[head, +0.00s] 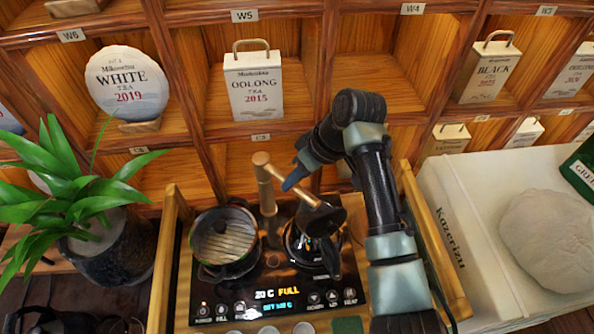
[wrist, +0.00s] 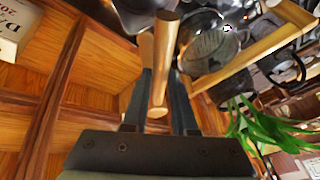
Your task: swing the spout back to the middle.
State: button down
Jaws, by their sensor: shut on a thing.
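The bronze spout (head: 267,196) stands at the back of the black hob, between a pot and a kettle. Its arm slants right and forward, with its outer end over or close to the kettle (head: 302,246). My gripper (head: 291,182) reaches in from the right and is at the spout arm. In the wrist view the bronze bar (wrist: 161,62) runs between the two fingers of my gripper (wrist: 160,90), which is shut on it. My arm and the spout hide part of the kettle's top.
The pot with a slatted rack (head: 224,240) sits left on the hob (head: 275,290), whose display reads "20 C FULL". Wooden rails (head: 168,262) flank the hob. Tea shelves rise behind. A potted plant (head: 85,235) stands left; a white box (head: 470,230) stands right.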

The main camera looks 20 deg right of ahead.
jog(key=a+m+t+h+p, duration=0.1)
jog(key=a+m+h+p, duration=0.2)
jog(key=a+m+p, duration=0.3)
jog(key=shift+s+a+r+m+t+p, duration=0.2)
jog(key=shift+s+m+t+p, duration=0.2)
jog(key=shift+m+p, duration=0.75)
jog(key=shift+f, duration=0.1)
jog(key=c, duration=0.7)
grip_release()
